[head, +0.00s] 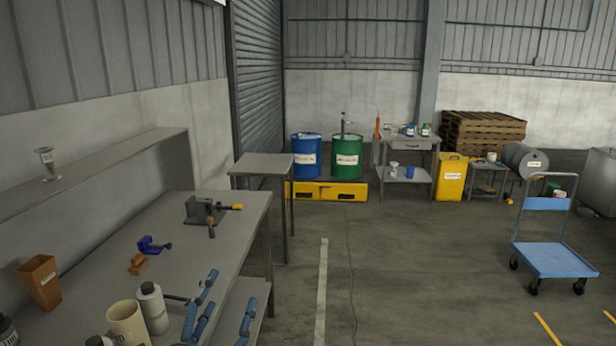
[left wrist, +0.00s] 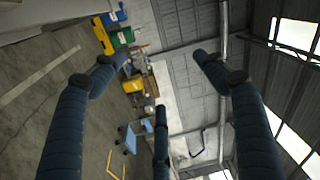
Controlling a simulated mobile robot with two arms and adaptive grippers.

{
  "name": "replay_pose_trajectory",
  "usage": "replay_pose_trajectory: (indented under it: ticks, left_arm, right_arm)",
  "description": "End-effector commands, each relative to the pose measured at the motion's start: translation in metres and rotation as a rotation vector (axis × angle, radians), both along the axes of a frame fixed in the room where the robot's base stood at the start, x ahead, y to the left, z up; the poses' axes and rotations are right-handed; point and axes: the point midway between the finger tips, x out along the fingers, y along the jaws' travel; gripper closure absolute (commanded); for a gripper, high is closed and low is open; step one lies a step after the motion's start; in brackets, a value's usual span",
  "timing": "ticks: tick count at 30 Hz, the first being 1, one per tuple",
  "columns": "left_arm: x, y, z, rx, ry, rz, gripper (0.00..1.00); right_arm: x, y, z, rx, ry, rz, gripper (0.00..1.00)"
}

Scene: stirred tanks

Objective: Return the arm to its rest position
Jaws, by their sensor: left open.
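My left gripper (head: 216,300) shows low in the head view, with blue segmented fingers over the front edge of the grey workbench (head: 205,262). In the left wrist view the fingers of this gripper (left wrist: 157,80) are spread apart with nothing between them. It is open and empty. A white bottle (head: 152,308) stands just left of the fingers in the head view, and a cream cup (head: 128,325) stands beside it. I cannot tell the exact gap between the fingers and the bottle. My right gripper is not in view.
On the bench are a vise (head: 200,209), a blue clamp (head: 152,245), a brown block (head: 138,263) and a brown holder (head: 40,281). A blue trolley (head: 555,259) stands right; the floor between is clear.

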Motion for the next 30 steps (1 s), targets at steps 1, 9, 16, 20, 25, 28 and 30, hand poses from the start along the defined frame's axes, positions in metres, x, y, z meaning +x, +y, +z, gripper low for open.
replay_pose_trajectory:
  ticks: [1,9,16,20,25,28,30]
  left_arm:
    - [-0.01,0.015,-0.034,-0.114,0.125,0.054,0.28]
    - [-0.117,0.058,-0.197,-0.607,0.722,0.365,0.28]
    - [-0.207,0.055,-0.259,-0.81,1.024,0.555,0.28]
    - [-0.25,0.05,-0.277,-0.88,1.15,0.639,0.28]
    - [-0.302,0.042,-0.292,-0.95,1.291,0.741,0.28]
    - [-0.295,0.041,-0.319,-0.946,1.304,0.751,0.28]
    - [-0.291,0.041,-0.339,-0.941,1.311,0.753,0.28]
  right_arm:
    - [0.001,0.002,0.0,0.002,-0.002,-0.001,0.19]
    - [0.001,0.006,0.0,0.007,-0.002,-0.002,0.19]
    - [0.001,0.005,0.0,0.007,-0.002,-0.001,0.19]
    - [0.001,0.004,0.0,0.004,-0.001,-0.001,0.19]
    - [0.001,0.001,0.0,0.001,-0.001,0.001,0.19]
    - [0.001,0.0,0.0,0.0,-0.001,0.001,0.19]
    - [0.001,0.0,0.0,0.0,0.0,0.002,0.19]
